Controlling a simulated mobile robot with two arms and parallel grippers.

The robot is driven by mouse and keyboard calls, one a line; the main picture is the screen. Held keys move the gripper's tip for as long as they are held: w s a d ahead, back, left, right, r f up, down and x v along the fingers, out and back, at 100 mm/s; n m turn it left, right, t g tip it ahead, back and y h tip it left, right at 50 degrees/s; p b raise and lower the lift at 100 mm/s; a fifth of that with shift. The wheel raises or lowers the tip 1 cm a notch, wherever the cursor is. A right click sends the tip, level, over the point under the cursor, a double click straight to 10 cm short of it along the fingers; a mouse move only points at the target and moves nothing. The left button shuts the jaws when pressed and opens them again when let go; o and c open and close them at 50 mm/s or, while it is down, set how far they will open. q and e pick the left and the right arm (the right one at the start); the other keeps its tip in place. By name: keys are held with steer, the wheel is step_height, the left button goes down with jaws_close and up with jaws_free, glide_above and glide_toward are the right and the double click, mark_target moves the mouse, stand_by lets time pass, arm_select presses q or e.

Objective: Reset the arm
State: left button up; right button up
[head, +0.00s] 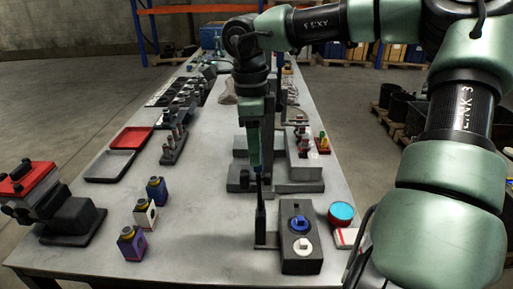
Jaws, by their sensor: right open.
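My right arm comes in from the upper right, arches over the table and hangs down near its middle. Its gripper (262,185) points down just behind a dark box (301,262) with a blue and a white round knob on top. The finger area is small and dark in the view, and I see nothing held in it. Whether the fingertips touch anything is unclear. My left gripper does not show.
The long grey table (200,220) holds a red tray (131,138), a grey tray (110,166), several small bottles (145,214), a red-topped vise-like device (62,200) and a cyan-topped tin (341,213). The left-centre tabletop is clear.

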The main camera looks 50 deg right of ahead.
steer(key=shift+r, duration=0.85)
